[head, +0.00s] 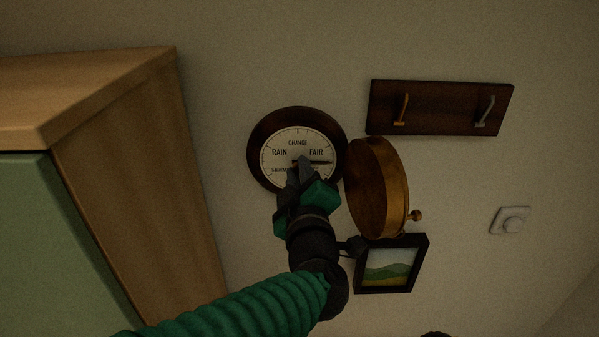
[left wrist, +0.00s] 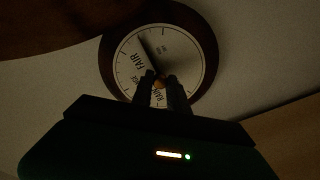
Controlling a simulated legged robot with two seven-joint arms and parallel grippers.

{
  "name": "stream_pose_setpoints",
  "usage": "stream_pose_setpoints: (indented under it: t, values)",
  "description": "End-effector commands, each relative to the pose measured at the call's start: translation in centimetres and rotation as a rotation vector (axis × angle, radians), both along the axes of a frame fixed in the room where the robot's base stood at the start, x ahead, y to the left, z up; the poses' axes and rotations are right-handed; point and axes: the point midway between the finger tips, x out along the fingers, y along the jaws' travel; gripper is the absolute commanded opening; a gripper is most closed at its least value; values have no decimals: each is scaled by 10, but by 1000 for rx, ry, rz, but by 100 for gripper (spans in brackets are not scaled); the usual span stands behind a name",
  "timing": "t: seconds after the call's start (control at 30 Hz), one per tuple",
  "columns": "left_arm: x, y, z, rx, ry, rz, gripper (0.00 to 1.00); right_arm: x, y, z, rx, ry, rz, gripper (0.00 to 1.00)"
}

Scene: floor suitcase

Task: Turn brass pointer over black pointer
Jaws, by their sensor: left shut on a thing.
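A round barometer with a dark wooden rim (head: 262,133) and a white dial (head: 298,133) hangs on the wall. Its black pointer (head: 322,162) points right, just below FAIR; it also shows in the left wrist view (left wrist: 146,50). My left gripper (head: 303,161) is at the dial's centre, its fingers closed around the small brass knob (left wrist: 159,84) there. I cannot make out the brass pointer apart from this knob; the fingers cover the middle and part of the lower dial. My right gripper is not in view.
The barometer's round brass-rimmed cover (head: 380,190) stands swung open at the right. A wooden cabinet (head: 140,170) fills the left.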

Motion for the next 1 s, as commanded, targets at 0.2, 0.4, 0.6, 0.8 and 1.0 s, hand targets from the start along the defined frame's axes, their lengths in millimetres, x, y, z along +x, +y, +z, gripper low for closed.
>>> stream_pose_setpoints:
  t: [0.2,0.4,0.6,0.8,1.0]
  values:
    - [0,1,-2,-1,4,2,31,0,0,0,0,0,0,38]
    - [0,0,-1,-2,2,0,41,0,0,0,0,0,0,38]
    - [-3,0,-1,-2,0,0,41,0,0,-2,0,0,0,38]
    - [-39,-4,-4,-4,-3,-3,41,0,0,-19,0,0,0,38]
    - [-99,-10,-5,-4,-4,-4,41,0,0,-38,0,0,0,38]
